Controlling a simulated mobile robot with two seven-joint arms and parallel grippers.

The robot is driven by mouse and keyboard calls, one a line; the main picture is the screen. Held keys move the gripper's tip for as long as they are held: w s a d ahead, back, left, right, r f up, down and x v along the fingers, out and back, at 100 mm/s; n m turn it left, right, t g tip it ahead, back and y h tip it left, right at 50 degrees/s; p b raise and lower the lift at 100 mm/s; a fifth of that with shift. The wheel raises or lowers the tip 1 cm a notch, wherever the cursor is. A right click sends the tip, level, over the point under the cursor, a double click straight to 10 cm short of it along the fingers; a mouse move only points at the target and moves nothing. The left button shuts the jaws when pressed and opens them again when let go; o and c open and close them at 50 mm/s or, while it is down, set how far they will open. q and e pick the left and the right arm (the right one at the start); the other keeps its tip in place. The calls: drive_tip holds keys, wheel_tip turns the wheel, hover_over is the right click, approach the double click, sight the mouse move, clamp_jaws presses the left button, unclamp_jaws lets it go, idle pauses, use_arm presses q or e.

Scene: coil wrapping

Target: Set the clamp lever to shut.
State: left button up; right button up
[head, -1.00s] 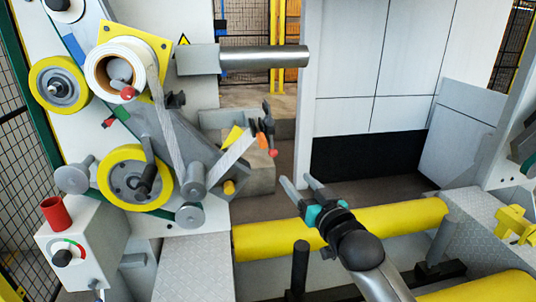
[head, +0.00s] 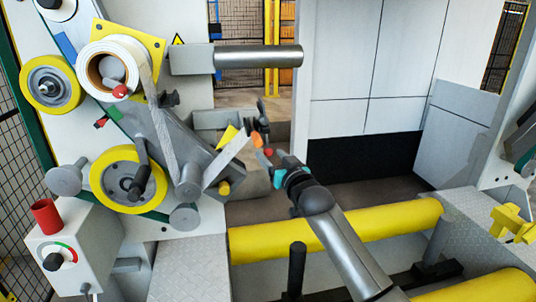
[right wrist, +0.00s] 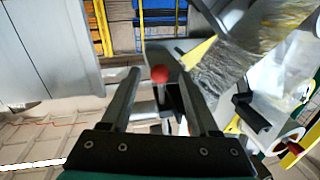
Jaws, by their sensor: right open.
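The clamp lever shows as a red ball knob (head: 268,152) on a short stem, low at the right of the wrapping head in the head view. My right gripper (head: 276,166) is just to the right of and below this knob, its fingers pointing towards it. In the right wrist view the red knob (right wrist: 160,73) appears between the tips of my open right gripper (right wrist: 158,76). I see no finger touching it, and how far beyond the tips it lies is hard to tell. My left gripper is not in view.
A white tape roll (head: 108,70) and yellow wheels (head: 128,180) sit on the machine panel at left. A steel bar (head: 258,56) juts out above. Yellow rollers (head: 340,229) lie below my right arm. A control box with a red cap (head: 45,216) stands at lower left.

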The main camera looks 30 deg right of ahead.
drive_tip(key=shift+w, duration=1.45)
clamp_jaws()
idle(0.5)
